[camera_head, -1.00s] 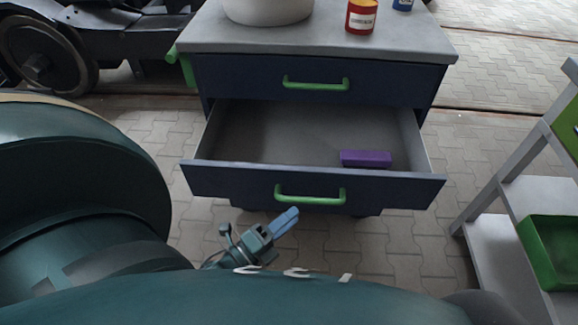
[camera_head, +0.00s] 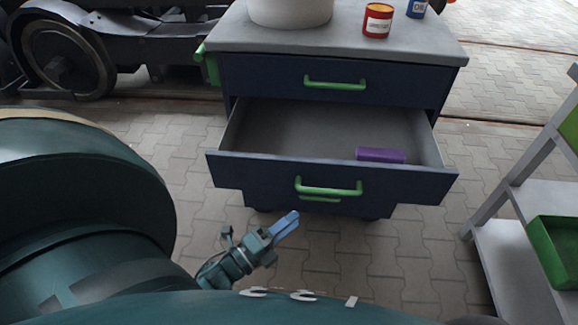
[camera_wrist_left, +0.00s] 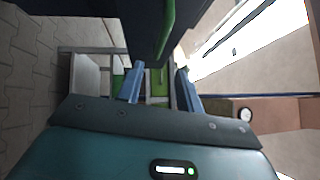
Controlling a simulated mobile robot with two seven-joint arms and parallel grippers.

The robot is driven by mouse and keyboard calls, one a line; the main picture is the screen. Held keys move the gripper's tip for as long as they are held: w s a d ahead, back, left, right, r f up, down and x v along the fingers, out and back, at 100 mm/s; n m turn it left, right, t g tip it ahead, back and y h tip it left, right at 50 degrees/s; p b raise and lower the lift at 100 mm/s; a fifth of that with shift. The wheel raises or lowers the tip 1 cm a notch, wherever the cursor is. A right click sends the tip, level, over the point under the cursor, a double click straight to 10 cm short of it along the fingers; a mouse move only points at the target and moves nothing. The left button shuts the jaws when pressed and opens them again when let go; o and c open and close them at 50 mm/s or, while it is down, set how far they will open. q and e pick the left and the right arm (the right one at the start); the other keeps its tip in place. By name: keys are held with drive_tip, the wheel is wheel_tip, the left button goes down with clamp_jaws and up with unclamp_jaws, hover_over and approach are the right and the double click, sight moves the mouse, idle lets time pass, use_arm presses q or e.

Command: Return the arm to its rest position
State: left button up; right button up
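My left gripper (camera_head: 287,226) is low in the middle of the head view, in front of and below the open drawer (camera_head: 330,175) of a dark blue cabinet. Its two blue fingers point up and to the right, apart from the drawer front. In the left wrist view the fingers (camera_wrist_left: 160,85) stand apart with nothing held between them. A green handle shows just beyond them there. My right gripper is not in view.
A purple block (camera_head: 381,155) lies in the open drawer. A white bowl (camera_head: 290,8) and a red can (camera_head: 378,21) stand on the cabinet top. A grey rack (camera_head: 510,195) with a green bin (camera_head: 553,250) is at the right. Paved floor is clear between cabinet and rack.

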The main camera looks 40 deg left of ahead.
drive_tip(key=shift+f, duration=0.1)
